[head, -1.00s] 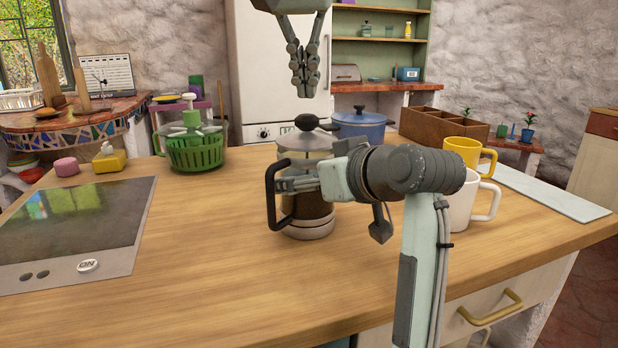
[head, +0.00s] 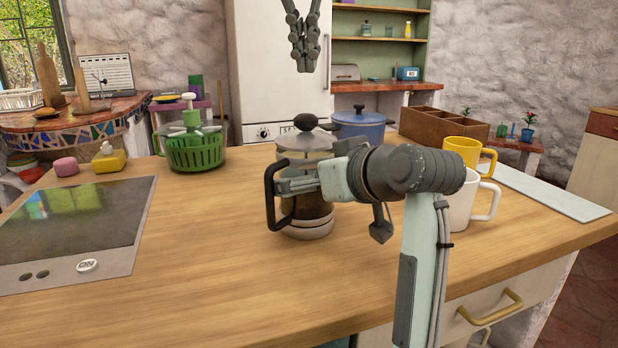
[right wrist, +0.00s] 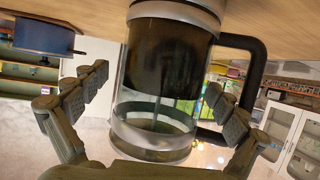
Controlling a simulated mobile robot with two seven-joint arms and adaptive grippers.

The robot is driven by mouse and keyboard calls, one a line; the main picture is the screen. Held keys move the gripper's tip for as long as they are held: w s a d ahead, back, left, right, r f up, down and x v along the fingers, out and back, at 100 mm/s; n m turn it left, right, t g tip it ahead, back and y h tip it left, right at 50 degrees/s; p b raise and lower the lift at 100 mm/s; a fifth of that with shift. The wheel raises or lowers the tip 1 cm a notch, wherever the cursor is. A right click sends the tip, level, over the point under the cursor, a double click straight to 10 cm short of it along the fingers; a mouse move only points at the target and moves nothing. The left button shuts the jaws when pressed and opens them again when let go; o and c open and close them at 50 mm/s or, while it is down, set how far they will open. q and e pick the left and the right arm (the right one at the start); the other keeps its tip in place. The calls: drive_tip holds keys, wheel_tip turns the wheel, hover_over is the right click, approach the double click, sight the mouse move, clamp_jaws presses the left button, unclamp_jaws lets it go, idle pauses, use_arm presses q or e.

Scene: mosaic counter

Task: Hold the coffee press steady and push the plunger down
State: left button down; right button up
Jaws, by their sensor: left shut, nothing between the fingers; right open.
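The coffee press (head: 308,220) stands upright on the wooden counter, with a glass body, dark contents, metal bands and a black handle on its left. Its dark plunger knob (head: 306,121) sits close above the lid. My left gripper (head: 303,70) is shut and empty, pointing down, well above the knob and apart from it. My right gripper (right wrist: 157,85) is open, its fingers on either side of the press. In the head view the right arm hides part of the press body. The right wrist view shows the press upside down, with a thin rod in the clear glass.
A white mug (head: 461,208) and a yellow mug (head: 464,149) stand right of my right arm. A blue pot (head: 360,126) and a brown wooden box (head: 443,130) are behind. A dark cooktop (head: 75,230) lies at left; the counter between it and the press is clear.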

drive_tip(key=shift+s, duration=0.1)
drive_tip(key=v, duration=1.2)
drive_tip(key=x, duration=1.1)
drive_tip(key=shift+a, duration=0.1)
